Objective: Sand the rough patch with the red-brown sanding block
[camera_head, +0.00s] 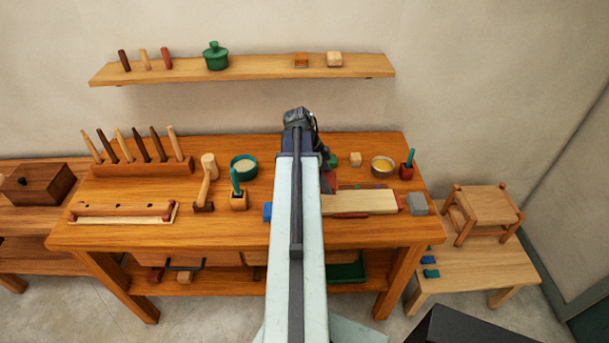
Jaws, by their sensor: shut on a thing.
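My arm reaches up the middle of the head view and over the workbench (235,230). My gripper (326,178) is mostly hidden behind the arm. A red-brown piece, which looks like the sanding block (329,184), shows at the arm's right edge, at the gripper. It is close to the left end of a pale wooden board (360,203) on the bench. Whether the block touches the board cannot be told. No rough patch can be made out; the board's left end is partly covered by my arm.
A blue block (267,211) is left of my arm; a grey block (418,204) is right of the board. Behind are a yellow-filled bowl (382,165) and a green bowl (244,166). A peg rack (143,168) stands at left. A shelf (250,68) hangs above.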

